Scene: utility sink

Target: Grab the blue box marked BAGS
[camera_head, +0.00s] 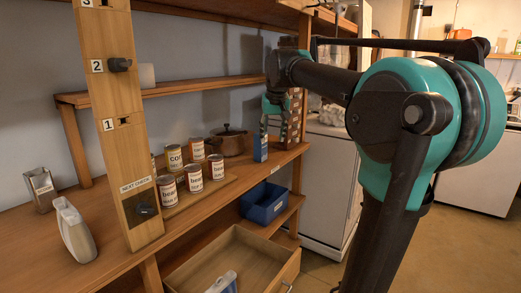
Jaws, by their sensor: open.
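A small upright blue box (260,149) stands on the wooden counter, to the right of the brown pot. Its marking is too small to read. My gripper (272,130) points down at the right end of the counter, open. One finger is in line with the top of the blue box and the other is to its right, in front of a brown and white patterned item (293,112). I cannot tell whether a finger touches the box.
Several labelled cans (194,178) stand on a board, with the brown pot (228,140) behind. A blue bin (265,204) sits on the lower shelf. A wooden drawer (232,262) is open below. A wooden post (122,110) rises at the front left. A shelf (185,88) runs above the counter.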

